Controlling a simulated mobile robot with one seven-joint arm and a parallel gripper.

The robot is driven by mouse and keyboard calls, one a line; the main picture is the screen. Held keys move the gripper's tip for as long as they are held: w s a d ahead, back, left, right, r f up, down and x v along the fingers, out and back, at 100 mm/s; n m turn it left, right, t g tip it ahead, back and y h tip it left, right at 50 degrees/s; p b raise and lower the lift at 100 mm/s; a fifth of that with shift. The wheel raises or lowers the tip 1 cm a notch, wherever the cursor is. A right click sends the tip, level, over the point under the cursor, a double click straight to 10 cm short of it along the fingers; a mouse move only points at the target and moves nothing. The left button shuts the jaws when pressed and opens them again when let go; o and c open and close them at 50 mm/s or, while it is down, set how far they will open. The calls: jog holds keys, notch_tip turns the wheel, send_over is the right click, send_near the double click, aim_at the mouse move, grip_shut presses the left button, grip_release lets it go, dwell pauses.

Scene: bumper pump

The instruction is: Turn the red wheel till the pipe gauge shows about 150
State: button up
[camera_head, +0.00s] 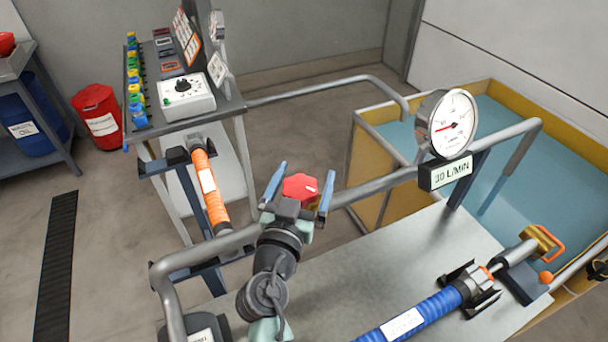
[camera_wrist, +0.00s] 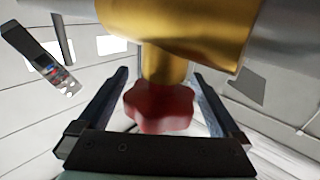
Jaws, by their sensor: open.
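The red wheel (camera_head: 300,187) sits on the grey pipe and shows between the two fingers of my gripper (camera_head: 299,190). In the wrist view the lobed red wheel (camera_wrist: 160,108) hangs on a brass valve body (camera_wrist: 195,40). My gripper (camera_wrist: 160,95) is open, with one finger on each side of the wheel and gaps visible on both sides. The round pipe gauge (camera_head: 446,124) stands on the pipe to the right, its red needle pointing left; the exact reading is too small to tell. A label reading 30 L/MIN (camera_head: 446,171) is below it.
A metal bench (camera_head: 400,255) lies below the pipe, with a blue hose (camera_head: 430,310) at its front. A control box (camera_head: 187,97) is on a shelf behind. A yellow-walled tank (camera_head: 375,190) of water is at right.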

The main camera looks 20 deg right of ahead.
jog(key=c, duration=1.2)
